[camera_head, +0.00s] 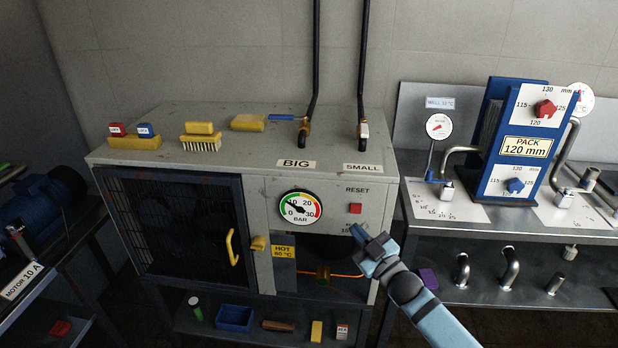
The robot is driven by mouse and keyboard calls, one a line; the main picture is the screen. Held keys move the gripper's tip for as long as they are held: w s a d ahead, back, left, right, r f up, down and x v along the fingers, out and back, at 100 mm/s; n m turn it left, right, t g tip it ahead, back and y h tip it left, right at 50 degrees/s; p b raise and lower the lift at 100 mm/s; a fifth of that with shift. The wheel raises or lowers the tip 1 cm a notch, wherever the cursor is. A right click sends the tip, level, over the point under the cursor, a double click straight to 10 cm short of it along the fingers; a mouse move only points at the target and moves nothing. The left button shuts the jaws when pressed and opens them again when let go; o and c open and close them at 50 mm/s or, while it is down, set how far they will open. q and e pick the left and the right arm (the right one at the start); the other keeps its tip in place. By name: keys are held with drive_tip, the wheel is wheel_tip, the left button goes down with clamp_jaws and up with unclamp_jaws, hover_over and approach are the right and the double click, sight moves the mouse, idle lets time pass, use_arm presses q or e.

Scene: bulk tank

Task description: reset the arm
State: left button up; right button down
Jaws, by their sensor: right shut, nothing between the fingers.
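My right arm comes in from the bottom right. My right gripper (361,234) is shut and empty, in front of the grey cabinet (270,200), below its red reset button (355,208). It covers part of the dark opening in the cabinet front and of the lettering beside it. I cannot tell whether it touches the cabinet. My left gripper does not show.
The cabinet has a round BAR gauge (299,207), a mesh door with a yellow handle (232,247), and two black pipes above. An orange cable (345,275) runs in the opening. At right, a metal bench holds a blue plate pack (515,150).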

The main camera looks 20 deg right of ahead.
drive_tip(key=s+a+f+m+g+h, duration=0.1)
drive_tip(key=s+a+f+m+g, duration=0.3)
drive_tip(key=s+a+f, duration=0.7)
drive_tip(key=s+a+f+m+g, duration=0.1)
drive_tip(key=s+a+f+g, duration=0.7)
drive_tip(key=s, duration=0.6)
use_arm(q)
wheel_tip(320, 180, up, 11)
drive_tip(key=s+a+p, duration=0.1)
drive_tip(key=p, duration=1.4)
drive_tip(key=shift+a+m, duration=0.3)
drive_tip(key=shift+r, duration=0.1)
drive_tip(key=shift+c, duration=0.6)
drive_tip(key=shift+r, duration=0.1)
use_arm(e)
wheel_tip(320, 180, up, 12)
drive_tip(key=d+t, duration=0.2)
drive_tip(key=shift+d, duration=0.3)
